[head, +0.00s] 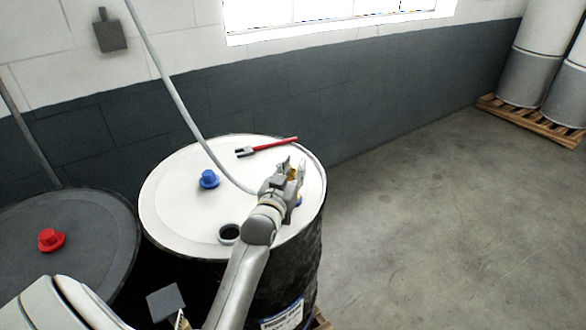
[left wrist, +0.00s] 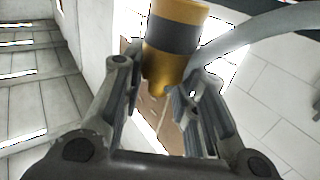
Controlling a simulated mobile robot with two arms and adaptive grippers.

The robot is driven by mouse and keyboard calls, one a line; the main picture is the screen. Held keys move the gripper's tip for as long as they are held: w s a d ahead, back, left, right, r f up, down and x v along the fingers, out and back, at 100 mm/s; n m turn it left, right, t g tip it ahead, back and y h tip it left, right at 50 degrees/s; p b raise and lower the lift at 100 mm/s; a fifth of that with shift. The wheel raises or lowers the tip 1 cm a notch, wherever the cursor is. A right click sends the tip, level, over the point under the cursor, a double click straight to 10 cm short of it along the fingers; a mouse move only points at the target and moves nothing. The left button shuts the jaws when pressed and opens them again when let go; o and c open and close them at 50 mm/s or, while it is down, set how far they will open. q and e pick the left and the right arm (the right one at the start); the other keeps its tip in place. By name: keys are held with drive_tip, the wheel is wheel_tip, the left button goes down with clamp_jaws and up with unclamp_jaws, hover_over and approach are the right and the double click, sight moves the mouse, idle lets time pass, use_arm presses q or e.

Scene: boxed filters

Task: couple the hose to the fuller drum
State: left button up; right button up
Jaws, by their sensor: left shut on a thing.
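My left gripper (head: 290,170) is shut on the brass hose coupling (head: 294,174), above the right part of the white-topped drum's lid (head: 185,165). In the left wrist view, the coupling (left wrist: 171,68) with its dark band sits between the fingers. The grey hose (head: 180,103) runs down from the top left to the gripper; it also shows in the wrist view (left wrist: 250,35). The white lid has a dark round opening (head: 229,233) and a blue cap (head: 208,179). A dark-topped drum (head: 95,220) with a red cap (head: 51,239) stands at left. Fill levels cannot be seen. My right gripper is not in view.
A red-handled tool (head: 270,146) lies at the back of the white lid. Something blue (head: 299,201) is partly hidden behind my gripper. A wall with a window (head: 340,12) rises behind. Grey drums on a pallet (head: 528,120) stand far right. The floor between is clear.

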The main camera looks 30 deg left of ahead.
use_arm(q)
drive_tip(key=shift+f+b, duration=0.7)
drive_tip(key=shift+f, duration=0.55)
drive_tip(key=shift+r+p, duration=0.35)
drive_tip(key=shift+p, duration=0.15)
drive_tip(key=shift+r+p, duration=0.75)
drive_tip(key=shift+r, duration=0.15)
idle(0.4)
drive_tip(key=shift+p, duration=0.6)
drive_tip(key=shift+f+b, duration=0.7)
drive_tip(key=shift+f, duration=0.55)
idle(0.4)
